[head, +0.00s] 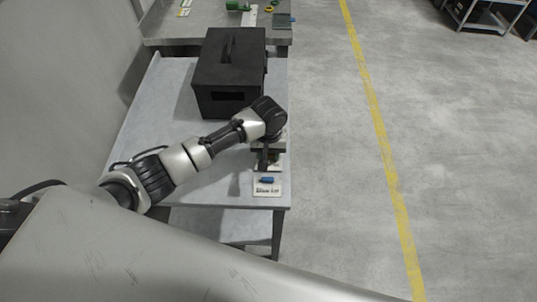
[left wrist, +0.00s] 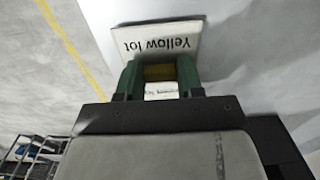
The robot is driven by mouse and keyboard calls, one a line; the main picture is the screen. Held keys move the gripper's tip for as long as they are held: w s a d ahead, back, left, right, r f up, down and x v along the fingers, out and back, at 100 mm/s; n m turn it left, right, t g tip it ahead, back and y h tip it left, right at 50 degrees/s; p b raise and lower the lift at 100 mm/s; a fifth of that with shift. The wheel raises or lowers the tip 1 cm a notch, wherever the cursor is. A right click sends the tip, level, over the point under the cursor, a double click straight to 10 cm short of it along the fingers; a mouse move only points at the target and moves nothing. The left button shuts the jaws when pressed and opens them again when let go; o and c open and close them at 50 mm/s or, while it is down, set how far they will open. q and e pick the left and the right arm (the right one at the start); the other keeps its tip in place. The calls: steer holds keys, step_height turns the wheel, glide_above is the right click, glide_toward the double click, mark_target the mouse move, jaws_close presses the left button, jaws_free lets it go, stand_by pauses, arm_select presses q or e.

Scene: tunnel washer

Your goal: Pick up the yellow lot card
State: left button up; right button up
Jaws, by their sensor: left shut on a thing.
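The yellow lot card (left wrist: 158,72) is a small yellow piece between the green fingertips of my left gripper (left wrist: 158,82) in the left wrist view. The gripper is shut on it. A white plate (left wrist: 160,42) lettered "Yellow lot", upside down in this view, lies just beyond the fingertips. In the head view my left gripper (head: 268,160) points down near the right edge of the table, and it mostly hides the card. I cannot tell whether the card is clear of the surface. My right gripper is not in view.
A white plate with small lettering (head: 267,191) bears a blue piece (head: 266,180) just in front of the gripper. A black box with a handle (head: 228,75) stands behind on the grey table (head: 215,190). Another bench (head: 190,28) is at the back. Open floor lies right.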

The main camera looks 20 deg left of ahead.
arm_select(q)
steer(key=r, duration=0.2)
steer(key=a+r, duration=0.1)
steer(key=r, duration=0.1)
steer(key=shift+w+a+b, duration=0.1)
steer(key=shift+w+b, duration=0.3)
steer(key=w+a+r+b, duration=0.2)
steer(key=w+a+r, duration=0.3)
steer(key=a, duration=0.3)
steer(key=shift+w+a+r, duration=0.25)
steer(key=shift+a+r, duration=0.1)
steer(key=shift+r, duration=0.3)
